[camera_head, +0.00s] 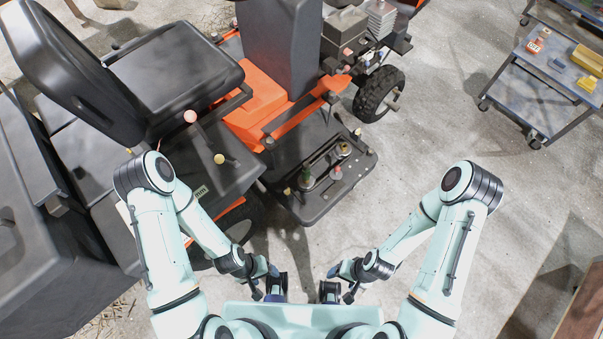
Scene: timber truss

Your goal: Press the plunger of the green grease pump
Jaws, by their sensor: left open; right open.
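A small green item (308,181), which looks like the green grease pump, stands on the black deck (312,212) at the front of the orange and black machine. Its plunger is too small to make out. A small item with a pinkish-red top (336,173) stands just right of it. My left gripper (276,288) is open, low in the view, below the deck in the picture. My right gripper (330,292) is open, a short way to its right. Both are apart from the green item, and I see nothing held.
Another small item (344,150) stands farther back on the deck. A black seat (180,68) and levers with round knobs (190,116) are at the left. A blue-grey cart (535,85) with yellow bins stands upper right. The concrete floor right of the deck is clear.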

